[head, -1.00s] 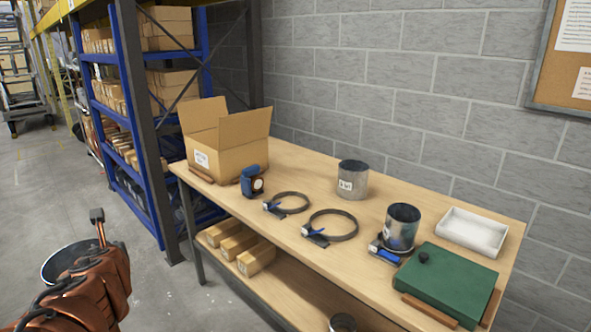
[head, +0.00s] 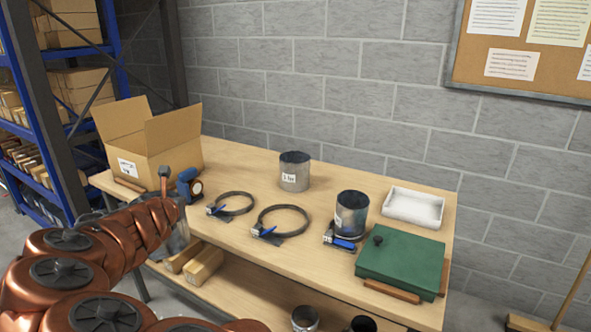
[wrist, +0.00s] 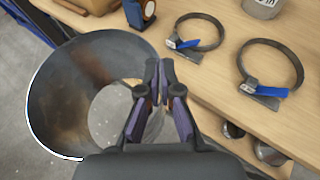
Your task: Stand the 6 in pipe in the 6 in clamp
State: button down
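My gripper (wrist: 160,82) is shut on the wall of a wide grey metal pipe (wrist: 75,75), seen from above through its open top. The pipe (head: 178,240) also shows in the head view, partly behind my arm at the table's left front edge; its size label is hidden. Two empty ring clamps lie on the table: a smaller one (head: 250,203) and a larger one (head: 305,226), each with a blue handle. Their sizes are not readable. A labelled pipe (head: 295,172) stands behind them. Another pipe (head: 352,213) stands in a third clamp (head: 343,242) at right.
An open cardboard box (head: 160,150) and a blue tool (head: 188,186) are at the table's left. A green case (head: 402,265) and white tray (head: 412,208) are at right. Boxes and short pipes (head: 305,318) lie on the lower shelf.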

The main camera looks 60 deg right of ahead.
jog(key=s+d+r+m+g+h+b, duration=0.15)
jog(key=s+d+m+g, duration=0.25)
jog(key=s+d, duration=0.85)
jog(key=s+d+r+m+g+h+b, duration=0.15)
jog(key=s+d+m+g, duration=0.25)
jog(key=s+d, duration=0.85)
jog(key=w+d+f+b, duration=0.3)
jog(key=w+f+b, duration=0.1)
jog(key=f+b, duration=0.2)
jog(key=shift+f, duration=0.75)
jog(key=c, duration=1.8)
grip_release()
jog(key=shift+c, duration=0.2)
jog(key=o, duration=0.6)
jog(key=v, duration=1.2)
jog(key=shift+w, duration=0.1)
